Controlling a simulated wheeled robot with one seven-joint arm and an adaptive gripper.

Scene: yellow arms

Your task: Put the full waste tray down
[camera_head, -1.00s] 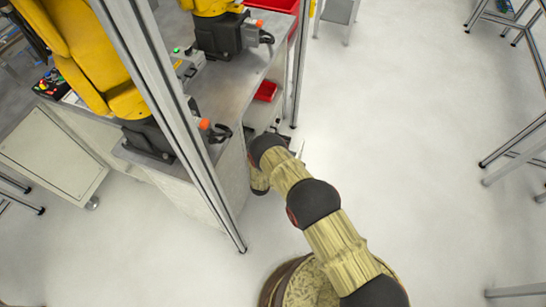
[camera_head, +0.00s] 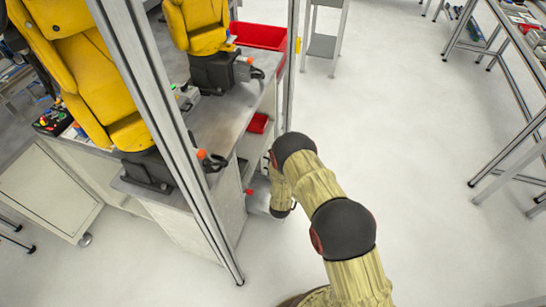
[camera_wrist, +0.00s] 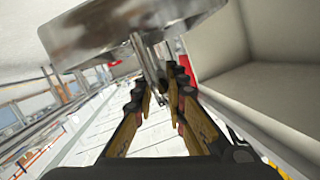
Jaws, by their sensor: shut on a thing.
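In the wrist view my gripper (camera_wrist: 163,98) is shut on the stem of a shiny metal tray (camera_wrist: 125,28). The tray fills the upper left, its underside and rim facing the camera, so its contents are hidden. In the head view my arm reaches down beside the bench's right side. The gripper there is mostly hidden behind my wrist. A grey flat piece (camera_head: 256,203) shows just left of my wrist, probably the held tray; I cannot tell for sure.
A metal-topped bench (camera_head: 222,120) with yellow arms (camera_head: 197,25) stands at left, framed by an aluminium post (camera_head: 168,130). A small red bin (camera_head: 258,123) and a large red bin (camera_head: 258,35) sit there. White floor (camera_head: 400,130) is free to the right; tables line the far right.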

